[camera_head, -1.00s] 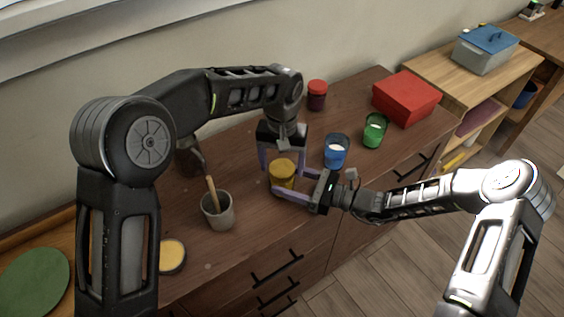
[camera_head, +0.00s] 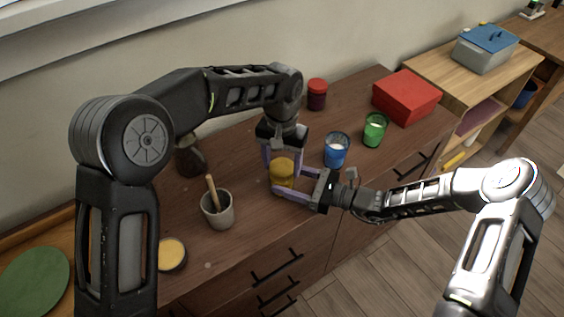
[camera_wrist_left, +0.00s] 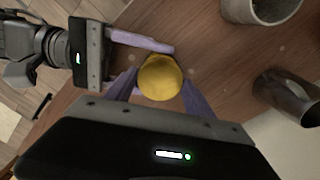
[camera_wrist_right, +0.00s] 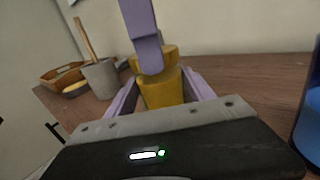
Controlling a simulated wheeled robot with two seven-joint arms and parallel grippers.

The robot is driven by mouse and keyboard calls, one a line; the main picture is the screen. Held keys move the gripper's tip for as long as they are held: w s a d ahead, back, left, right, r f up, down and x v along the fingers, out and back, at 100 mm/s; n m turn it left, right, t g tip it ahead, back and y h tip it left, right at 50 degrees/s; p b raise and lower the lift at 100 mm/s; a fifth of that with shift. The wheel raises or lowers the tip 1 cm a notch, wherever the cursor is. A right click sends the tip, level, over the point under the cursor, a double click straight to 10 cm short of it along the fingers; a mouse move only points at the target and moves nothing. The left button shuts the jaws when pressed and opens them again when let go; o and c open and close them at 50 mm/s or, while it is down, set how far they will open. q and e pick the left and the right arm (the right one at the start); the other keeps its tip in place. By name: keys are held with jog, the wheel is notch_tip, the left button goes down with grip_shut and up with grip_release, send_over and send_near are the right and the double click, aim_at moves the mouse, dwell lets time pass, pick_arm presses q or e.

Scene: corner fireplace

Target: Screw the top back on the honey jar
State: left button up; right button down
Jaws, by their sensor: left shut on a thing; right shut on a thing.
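The yellow honey jar (camera_head: 281,183) stands upright on the brown cabinet top, and its yellow lid (camera_head: 283,165) sits at its mouth. My left gripper (camera_head: 281,170) points down from above, shut on the lid with a finger on either side. The left wrist view shows the round lid (camera_wrist_left: 160,78) from above between those fingers. My right gripper (camera_head: 287,184) reaches in from the right, shut around the jar body. In the right wrist view the jar body (camera_wrist_right: 161,92) is between its fingers; a left finger hides part of the lid. I cannot tell how tightly the lid sits.
A grey pot with a wooden stick (camera_head: 218,211), a yellow-topped round dish (camera_head: 172,254) and a dark jug (camera_head: 190,158) stand left. A blue glass (camera_head: 336,150), green glass (camera_head: 375,130), red-lidded jar (camera_head: 317,94) and red box (camera_head: 406,98) stand right and behind.

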pick_arm(q)
jog(key=o, duration=1.6)
jog(key=shift+o, duration=0.2)
notch_tip(320, 180, up, 12)
pick_arm(e)
jog(key=shift+c, duration=1.4)
grip_release()
